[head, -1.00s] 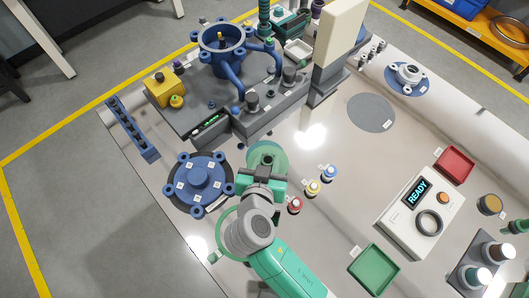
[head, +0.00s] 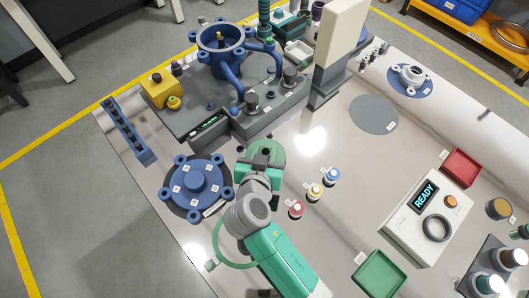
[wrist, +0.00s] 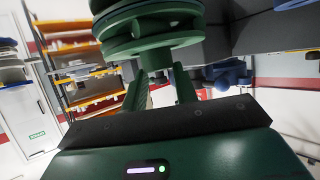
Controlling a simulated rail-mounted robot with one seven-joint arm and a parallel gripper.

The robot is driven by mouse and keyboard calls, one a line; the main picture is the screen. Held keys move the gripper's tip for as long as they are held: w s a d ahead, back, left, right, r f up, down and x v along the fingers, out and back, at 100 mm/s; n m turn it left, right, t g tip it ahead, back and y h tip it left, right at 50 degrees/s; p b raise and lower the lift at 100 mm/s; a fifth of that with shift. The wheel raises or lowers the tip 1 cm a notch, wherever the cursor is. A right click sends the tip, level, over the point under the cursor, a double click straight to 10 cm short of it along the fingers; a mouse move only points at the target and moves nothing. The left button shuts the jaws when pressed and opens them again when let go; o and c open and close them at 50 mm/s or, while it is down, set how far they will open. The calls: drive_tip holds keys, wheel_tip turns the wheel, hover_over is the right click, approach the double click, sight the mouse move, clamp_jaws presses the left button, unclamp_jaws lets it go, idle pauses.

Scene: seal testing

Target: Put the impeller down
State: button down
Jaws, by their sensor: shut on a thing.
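The green impeller (wrist: 150,38) fills the top of the wrist view as stacked round green discs on a stem. My gripper (wrist: 160,92) is shut on the stem below the discs. In the head view the impeller (head: 266,153) is a green disc with a dark centre hole, just beyond my gripper (head: 262,172). It sits right of the blue flanged cover and in front of the grey test block. Its underside and any gap to the table are hidden, so I cannot tell whether it touches anything.
The blue flanged cover (head: 201,183) is close on the left. Small red, yellow and blue-capped bottles (head: 314,193) stand to the right. The grey fixture block (head: 270,116) with blue pipes is behind. A bare grey round mat (head: 374,115) lies farther right, with open table around it.

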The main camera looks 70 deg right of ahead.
drive_tip(key=c, duration=1.1)
unclamp_jaws()
drive_tip(key=shift+r, duration=0.2)
drive_tip(key=p+v, duration=0.4)
drive_tip(key=v, duration=0.8)
drive_tip(key=shift+f, duration=0.1)
